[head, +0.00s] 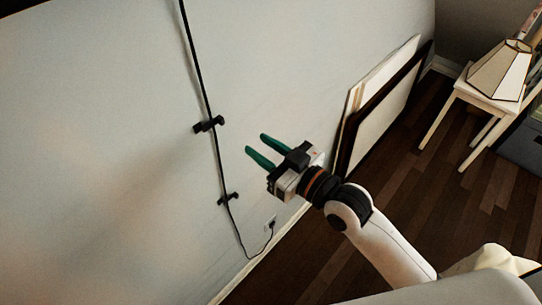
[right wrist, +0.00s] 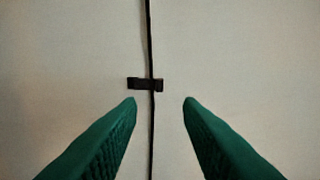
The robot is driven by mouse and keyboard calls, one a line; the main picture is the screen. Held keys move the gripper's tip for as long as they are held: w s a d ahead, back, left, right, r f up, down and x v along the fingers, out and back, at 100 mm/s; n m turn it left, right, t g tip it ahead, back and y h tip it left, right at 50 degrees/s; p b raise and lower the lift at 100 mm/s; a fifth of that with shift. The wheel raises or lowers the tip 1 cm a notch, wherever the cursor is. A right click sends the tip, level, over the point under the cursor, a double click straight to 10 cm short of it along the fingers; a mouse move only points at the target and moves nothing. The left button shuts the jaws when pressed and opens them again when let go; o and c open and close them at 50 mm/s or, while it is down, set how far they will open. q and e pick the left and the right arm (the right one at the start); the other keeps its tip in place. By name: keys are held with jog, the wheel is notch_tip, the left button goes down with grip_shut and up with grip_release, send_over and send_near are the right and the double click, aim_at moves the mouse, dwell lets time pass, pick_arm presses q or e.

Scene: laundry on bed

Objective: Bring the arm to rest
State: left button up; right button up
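My right gripper (head: 256,148) is raised in front of the pale wall in the head view, its arm coming in from the lower right. Its two green fingers are apart with nothing between them. In the right wrist view the fingers of the right gripper (right wrist: 160,102) stand apart at the bottom, facing the wall, with a black cable and a small dark clip beyond them. I cannot tell how far the fingertips are from the wall. My left gripper is not in view.
A black cable (head: 213,120) runs down the wall (head: 110,150) through dark clips to an outlet (head: 270,222). Framed panels (head: 385,112) lean on the wall. A lamp (head: 500,70) stands on a small pale table (head: 462,88) at the upper right. Dark wood floor (head: 415,190) shows between.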

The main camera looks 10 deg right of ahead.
jog(key=shift+v, duration=0.95)
jog(key=shift+f, duration=0.1)
